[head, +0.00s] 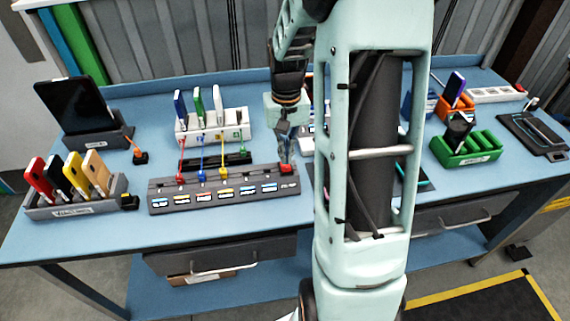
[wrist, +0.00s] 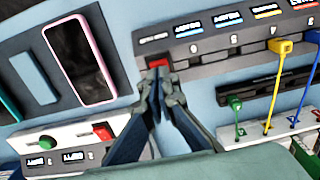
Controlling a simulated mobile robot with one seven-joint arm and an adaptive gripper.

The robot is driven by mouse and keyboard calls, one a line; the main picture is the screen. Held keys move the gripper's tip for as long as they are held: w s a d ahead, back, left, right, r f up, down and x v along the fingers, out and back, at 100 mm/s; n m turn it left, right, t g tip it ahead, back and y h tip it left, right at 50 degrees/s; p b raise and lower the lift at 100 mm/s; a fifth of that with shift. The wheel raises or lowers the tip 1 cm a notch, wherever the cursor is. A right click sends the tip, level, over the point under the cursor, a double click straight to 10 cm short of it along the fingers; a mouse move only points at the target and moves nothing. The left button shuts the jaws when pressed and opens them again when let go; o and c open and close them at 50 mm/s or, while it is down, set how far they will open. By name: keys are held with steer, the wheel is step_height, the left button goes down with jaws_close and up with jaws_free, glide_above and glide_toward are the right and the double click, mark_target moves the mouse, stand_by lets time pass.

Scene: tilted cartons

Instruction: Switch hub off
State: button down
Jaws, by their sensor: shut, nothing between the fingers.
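The hub is a long dark grey block (head: 225,200) with a row of labelled ports, on the blue bench left of my arm. Its red switch (head: 287,168) sits at the hub's right end. My gripper (head: 286,158) points down over that end, its fingers shut and empty. In the wrist view the hub (wrist: 205,47) runs along the top, with the red switch (wrist: 157,62) at its near end. My fingertips (wrist: 165,80) are right at the switch's edge and partly cover it. I cannot tell whether they touch it, nor which way the switch is set.
Coloured cables (wrist: 272,78) run from the hub to a white charger stand (head: 214,125) behind. A pink-framed phone (wrist: 78,58) lies beside the hub. A white unit (wrist: 75,145) with a green knob and red switch is close by. A phone tray (head: 80,208) stands left.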

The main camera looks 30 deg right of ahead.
mark_target(286, 167)
steer(key=shift+f+b, duration=1.05)
steer(key=shift+f, duration=0.35)
stand_by(1.1)
steer(key=shift+r, duration=0.15)
steer(key=shift+r+p, duration=2.6)
steer(key=shift+r, duration=0.85)
steer(key=shift+f, duration=0.15)
